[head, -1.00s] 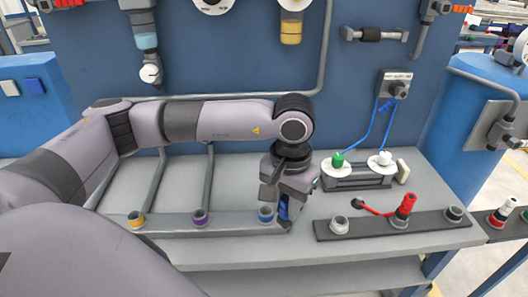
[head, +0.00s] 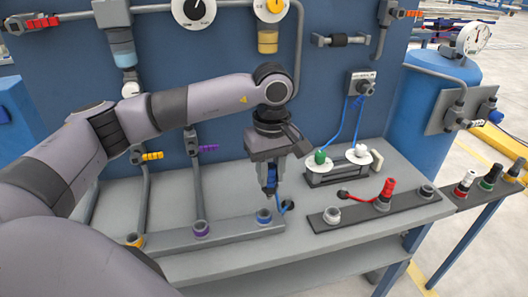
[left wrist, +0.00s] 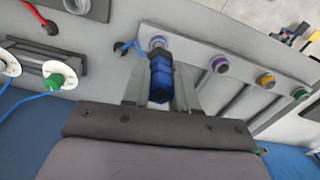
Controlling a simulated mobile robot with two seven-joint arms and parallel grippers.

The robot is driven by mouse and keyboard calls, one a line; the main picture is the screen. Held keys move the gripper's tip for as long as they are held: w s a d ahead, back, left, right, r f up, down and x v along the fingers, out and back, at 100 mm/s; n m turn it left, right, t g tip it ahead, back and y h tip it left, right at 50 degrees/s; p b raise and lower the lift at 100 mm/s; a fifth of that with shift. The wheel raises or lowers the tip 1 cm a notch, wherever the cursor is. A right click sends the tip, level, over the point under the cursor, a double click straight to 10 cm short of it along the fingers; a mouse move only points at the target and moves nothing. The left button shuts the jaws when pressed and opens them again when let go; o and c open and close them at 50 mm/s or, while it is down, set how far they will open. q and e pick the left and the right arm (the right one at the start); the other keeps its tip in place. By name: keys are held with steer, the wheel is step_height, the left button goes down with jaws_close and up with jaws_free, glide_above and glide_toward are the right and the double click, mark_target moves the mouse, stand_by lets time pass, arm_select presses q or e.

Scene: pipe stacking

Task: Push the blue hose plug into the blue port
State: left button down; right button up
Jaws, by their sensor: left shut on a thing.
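My left gripper (head: 270,182) is shut on the blue hose plug (head: 270,176) and points down. The plug is roughly upright, above the blue port (head: 264,217) at the right end of the grey manifold rail, with a small gap in the head view. In the left wrist view, the plug (left wrist: 160,82) sits between the two fingers (left wrist: 161,93), and the blue port (left wrist: 157,41) shows just beyond its tip, partly hidden. A short blue hose runs from the plug to a black fitting (head: 287,206) on the table. My right gripper is not in view.
A purple port (head: 201,229) and a yellow port (head: 135,240) are on the same rail. To the right are a dark rail (head: 350,212) with a red plug (head: 386,190) and a stand with white discs (head: 340,170). The front table strip is clear.

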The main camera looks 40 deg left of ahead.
arm_select(q)
step_height(320, 180, down, 7)
steer(key=w+a+n+b, duration=0.1)
steer(key=a+n+b, duration=0.1)
steer(key=n+b, duration=0.1)
steer(key=shift+w+a+n, duration=0.2)
steer(key=shift+a+n, duration=0.05)
steer(key=shift+n, duration=0.55)
steer(key=shift+f, duration=0.1)
steer(key=shift+f+b, duration=1.6)
steer(key=shift+f, duration=0.05)
stand_by(0.7)
steer(key=c, duration=0.8)
jaws_free()
step_height(320, 180, up, 7)
steer(key=shift+r, duration=0.15)
